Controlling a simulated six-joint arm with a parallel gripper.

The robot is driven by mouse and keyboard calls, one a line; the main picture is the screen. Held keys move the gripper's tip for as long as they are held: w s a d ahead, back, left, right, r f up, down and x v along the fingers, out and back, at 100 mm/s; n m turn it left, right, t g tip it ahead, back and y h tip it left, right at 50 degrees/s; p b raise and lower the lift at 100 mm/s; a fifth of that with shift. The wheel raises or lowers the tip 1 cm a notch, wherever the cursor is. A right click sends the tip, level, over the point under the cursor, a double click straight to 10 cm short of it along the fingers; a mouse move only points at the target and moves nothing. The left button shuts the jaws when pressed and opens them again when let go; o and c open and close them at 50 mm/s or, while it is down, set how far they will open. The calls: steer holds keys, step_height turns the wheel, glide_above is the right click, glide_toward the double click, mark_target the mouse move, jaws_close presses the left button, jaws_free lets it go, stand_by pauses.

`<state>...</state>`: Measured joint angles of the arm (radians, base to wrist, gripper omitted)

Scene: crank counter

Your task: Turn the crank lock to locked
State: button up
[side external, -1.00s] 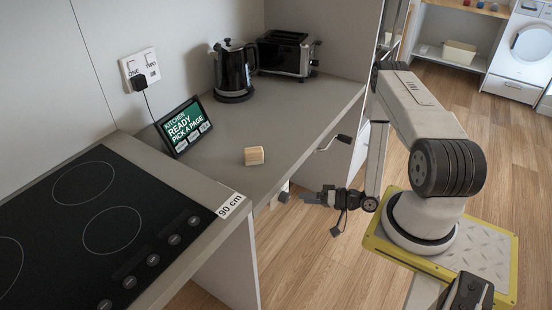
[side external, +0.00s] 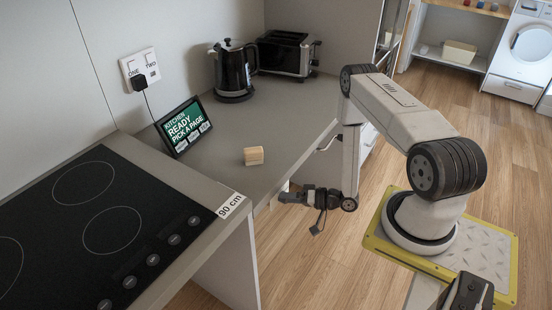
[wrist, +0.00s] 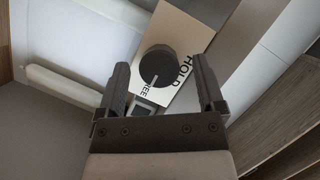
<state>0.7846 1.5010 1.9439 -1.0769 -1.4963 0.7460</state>
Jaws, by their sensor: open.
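A black round knob (wrist: 160,66) with a pale pointer line shows in the wrist view, on a pale plate (wrist: 185,38). The plate is lettered "HOLD" on one side and, partly hidden, "EE" at the lower end. The pointer line is directed toward the "EE" end. My gripper (wrist: 162,78) is open, with one finger at each side of the knob in the picture; I cannot tell whether they touch it. In the side view my gripper (side external: 284,197) is below the counter's front edge, and the knob is hidden.
The grey counter (side external: 285,115) overhangs the work area. A wooden block (side external: 254,156), a tablet (side external: 184,126), a kettle (side external: 233,72) and a toaster (side external: 287,53) stand on it. A black hob (side external: 110,225) is at the left. The floor in front is clear.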

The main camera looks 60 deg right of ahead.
jaws_close()
steer(key=shift+n, duration=0.3)
steer(key=n+h, duration=0.2)
steer(key=n, duration=0.2)
steer(key=n+h, duration=0.3)
steer(key=n, duration=0.1)
steer(key=a+n+g+h, duration=0.1)
steer(key=n+h, duration=0.2)
steer(key=shift+r+n, duration=0.1)
steer(key=shift+n, duration=0.3)
stand_by(0.5)
stand_by(0.5)
